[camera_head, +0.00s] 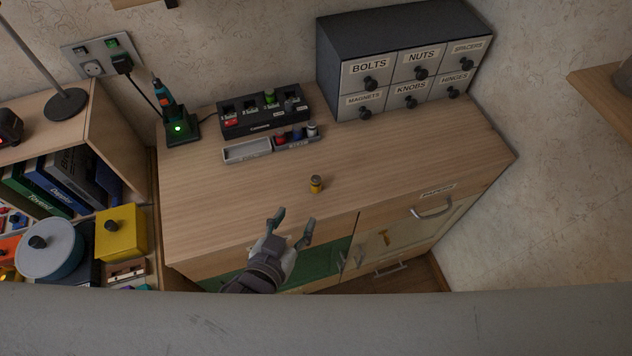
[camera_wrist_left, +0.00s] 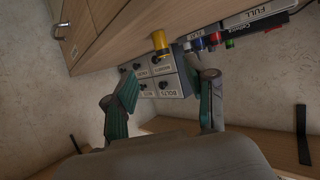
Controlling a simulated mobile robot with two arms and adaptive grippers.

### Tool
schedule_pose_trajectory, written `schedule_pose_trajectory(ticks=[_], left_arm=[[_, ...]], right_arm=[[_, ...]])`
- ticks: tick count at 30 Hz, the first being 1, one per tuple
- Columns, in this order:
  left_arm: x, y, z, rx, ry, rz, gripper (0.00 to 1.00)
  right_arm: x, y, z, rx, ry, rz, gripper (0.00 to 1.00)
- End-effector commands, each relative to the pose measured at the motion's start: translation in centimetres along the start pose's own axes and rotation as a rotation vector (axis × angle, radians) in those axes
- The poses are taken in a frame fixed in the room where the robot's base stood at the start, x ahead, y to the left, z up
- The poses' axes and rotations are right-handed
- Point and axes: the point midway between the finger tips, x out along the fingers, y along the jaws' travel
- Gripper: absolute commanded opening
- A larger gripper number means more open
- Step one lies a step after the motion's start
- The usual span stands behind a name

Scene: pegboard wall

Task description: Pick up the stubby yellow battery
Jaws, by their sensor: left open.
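My right gripper is not in view.
Behind the battery are a battery tray (camera_head: 247,150) with red, blue and grey cells and a black charger (camera_head: 263,111). A grey drawer cabinet (camera_head: 405,62) stands at the back right. A tool on a lit dock (camera_head: 178,128) is at the left. The counter around the battery is clear.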

Motion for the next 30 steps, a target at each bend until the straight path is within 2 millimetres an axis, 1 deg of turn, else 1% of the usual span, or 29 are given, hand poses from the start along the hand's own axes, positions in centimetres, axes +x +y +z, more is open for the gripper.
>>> schedule_pose_trajectory(ticks=[4, 10, 13, 19, 24, 27, 30], left_arm=[[2.6, 0.1, -0.5, 0.002, 0.008, 0.002, 0.56], [6.4, 0.1, -0.4, 0.001, 0.006, 0.001, 0.56], [7.6, 0.1, -0.3, 0.002, 0.005, 0.001, 0.56], [8.8, 0.0, -0.7, 0.001, 0.005, 0.001, 0.56], [11.3, -0.1, -1.6, 0.003, 0.005, 0.001, 0.56], [12.6, 0.0, -1.2, 0.001, 0.003, 0.001, 0.56], [13.2, 0.0, -1.1, 0.001, 0.003, 0.001, 0.56]], right_arm=[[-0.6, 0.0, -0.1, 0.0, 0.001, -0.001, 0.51], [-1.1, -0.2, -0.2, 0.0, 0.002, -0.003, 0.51], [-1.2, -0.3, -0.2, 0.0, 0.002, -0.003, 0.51], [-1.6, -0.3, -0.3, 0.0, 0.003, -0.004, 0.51], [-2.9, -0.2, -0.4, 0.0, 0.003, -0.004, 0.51], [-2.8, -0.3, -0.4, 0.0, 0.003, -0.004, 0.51], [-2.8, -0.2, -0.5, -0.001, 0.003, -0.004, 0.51]])
